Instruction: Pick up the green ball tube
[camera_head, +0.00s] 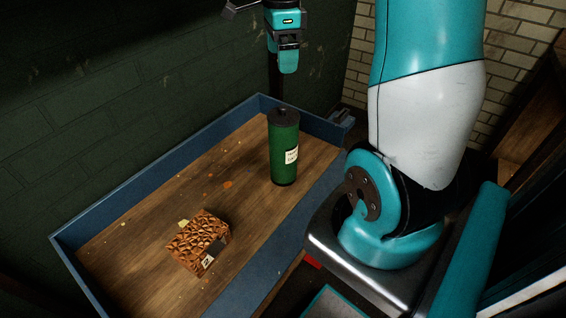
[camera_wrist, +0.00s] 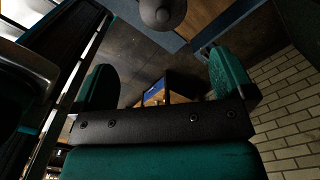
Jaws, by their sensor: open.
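The green ball tube (camera_head: 284,155) stands upright on the wooden bottom of a blue-rimmed tray, near its far right end. It has a dark lid and a white label. In the wrist view a dark round lid (camera_wrist: 162,12), apparently the tube's, shows at the top edge; its body is not clear there. My gripper (camera_head: 286,62) is at the top of the head view, above the tube in the picture and apart from it. In the wrist view my gripper (camera_wrist: 164,78) has its two teal fingers wide apart with nothing between them.
Small orange scraps and crumbs are scattered about. A dark green brick wall runs behind the tray. The wood between box and tube is mostly free.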

